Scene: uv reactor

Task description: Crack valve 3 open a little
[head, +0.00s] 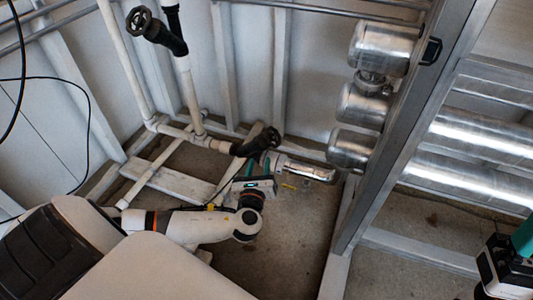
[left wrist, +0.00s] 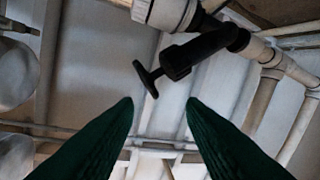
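A black valve (head: 257,146) with a small round handwheel sits on the low white pipework in the head view; no number is readable on it. A black valve (left wrist: 190,55) and its handwheel (left wrist: 146,79) also show in the left wrist view, the wheel seen nearly edge-on. My left gripper (head: 257,165) is just below the low valve. Its green fingers (left wrist: 160,101) are open and empty, with the handwheel beyond the gap between their tips, apart from them. My right gripper (head: 522,240) shows partly at the lower right edge; its fingertips are cut off.
Another black valve (head: 155,27) with a handwheel stands on an upright pipe at the upper left. Shiny metal cylinders (head: 352,148) and a slanted metal frame post (head: 405,130) stand right of the left gripper. A bright metal fitting (head: 305,170) lies close to it.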

